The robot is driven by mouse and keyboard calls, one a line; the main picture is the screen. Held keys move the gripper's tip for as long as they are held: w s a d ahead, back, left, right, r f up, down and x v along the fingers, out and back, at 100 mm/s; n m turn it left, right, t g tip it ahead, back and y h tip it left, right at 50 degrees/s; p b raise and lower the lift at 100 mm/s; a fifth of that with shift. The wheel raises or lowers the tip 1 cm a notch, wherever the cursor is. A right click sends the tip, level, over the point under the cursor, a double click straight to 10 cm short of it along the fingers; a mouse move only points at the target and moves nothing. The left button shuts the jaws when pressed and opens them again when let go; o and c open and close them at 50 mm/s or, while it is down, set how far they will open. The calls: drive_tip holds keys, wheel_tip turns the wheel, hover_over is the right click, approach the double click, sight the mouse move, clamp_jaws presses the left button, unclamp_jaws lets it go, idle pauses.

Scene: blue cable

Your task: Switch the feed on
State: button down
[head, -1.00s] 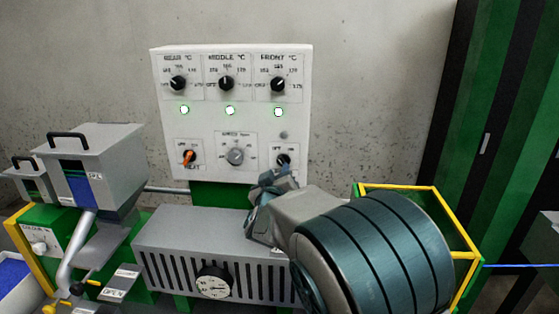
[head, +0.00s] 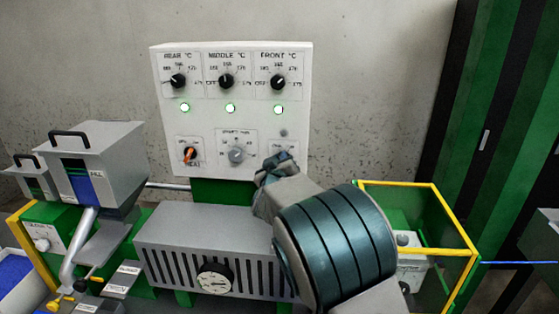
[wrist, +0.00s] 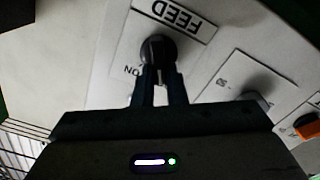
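The FEED knob (wrist: 157,48) is black and sits beneath an upside-down FEED label (wrist: 172,12) in the wrist view. An ON mark (wrist: 132,71) shows beside it. The knob's bar runs down the picture between the two fingers of my gripper (wrist: 159,78), one finger on each side. I cannot tell whether the fingers press on it. In the head view my gripper (head: 274,172) is at the lower right of the white control panel (head: 205,128) and hides the FEED knob there.
An orange knob (head: 189,155) and a grey speed knob (head: 236,155) are left of my gripper. Three temperature knobs and lit lamps are above. A grey slotted housing (head: 200,235) with a gauge lies below. A yellow-framed guard (head: 405,187) stands at right; a hopper (head: 95,165) at left.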

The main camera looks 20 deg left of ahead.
drive_tip(key=shift+f+m+b, duration=0.1)
drive_tip(key=shift+m+b, duration=0.2)
drive_tip(key=shift+b, duration=0.1)
drive_tip(key=shift+w+d+m+b, duration=0.1)
drive_tip(key=shift+d+m+b, duration=0.15)
drive_tip(key=shift+m+b, duration=1.45)
drive_tip(key=shift+d+m+b, duration=0.2)
drive_tip(key=shift+m+b, duration=1.25)
drive_tip(key=shift+m, duration=0.35)
drive_tip(key=c, duration=1.5)
unclamp_jaws()
drive_tip(key=shift+r, duration=0.2)
drive_tip(key=shift+o, duration=0.2)
drive_tip(key=b+v, duration=0.1)
drive_tip(key=v, duration=1.3)
drive_tip(key=shift+b, duration=0.4)
drive_tip(key=shift+a+f, duration=0.1)
